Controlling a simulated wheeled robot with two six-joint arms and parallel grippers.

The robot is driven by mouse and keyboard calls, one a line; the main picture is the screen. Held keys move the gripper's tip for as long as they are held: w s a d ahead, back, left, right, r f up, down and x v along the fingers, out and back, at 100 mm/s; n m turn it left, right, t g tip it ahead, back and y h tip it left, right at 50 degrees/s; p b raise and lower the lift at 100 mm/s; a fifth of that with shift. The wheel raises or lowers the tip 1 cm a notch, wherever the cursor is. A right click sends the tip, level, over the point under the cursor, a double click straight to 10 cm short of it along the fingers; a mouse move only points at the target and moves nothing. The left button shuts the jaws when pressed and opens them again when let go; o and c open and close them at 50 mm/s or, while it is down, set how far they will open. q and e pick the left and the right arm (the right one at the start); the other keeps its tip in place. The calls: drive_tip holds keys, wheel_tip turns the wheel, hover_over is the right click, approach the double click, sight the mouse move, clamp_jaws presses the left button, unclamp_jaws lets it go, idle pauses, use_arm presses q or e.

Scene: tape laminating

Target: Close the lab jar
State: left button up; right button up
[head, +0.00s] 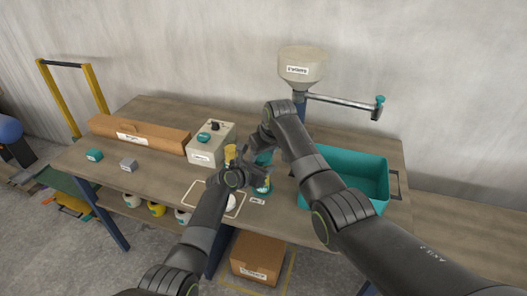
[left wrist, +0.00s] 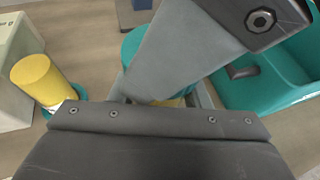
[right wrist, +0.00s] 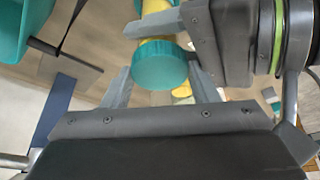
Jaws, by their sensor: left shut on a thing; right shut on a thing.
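The lab jar has a yellow body (right wrist: 160,48) and a teal lid (right wrist: 160,66). In the right wrist view the lid sits against the end of the body, between the fingers of my right gripper (right wrist: 160,85), which is shut on it. My left gripper (left wrist: 165,100) is shut on the yellow jar body (left wrist: 172,102), just below the right gripper. In the head view both grippers (head: 238,178) (head: 268,150) meet over the table's front middle and hide much of the jar. Whether the lid is fully seated cannot be told.
Another yellow cylinder with a teal base (left wrist: 42,80) stands beside the pale control box (head: 211,145). A teal bin (head: 345,170) is on the right, a funnel stand (head: 302,66) behind.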

drive_tip(key=shift+f, duration=0.15)
use_arm(q)
clamp_jaws()
use_arm(e)
drive_tip(key=o, duration=0.8)
drive_tip(key=shift+o, duration=0.8)
drive_tip(key=shift+s+a, duration=0.1)
drive_tip(key=shift+a, duration=0.05)
wheel_tip(320, 180, up, 5)
drive_tip(key=shift+f, duration=0.1)
use_arm(q)
drive_tip(key=shift+s+a+f, duration=0.1)
drive_tip(key=shift+f, duration=0.05)
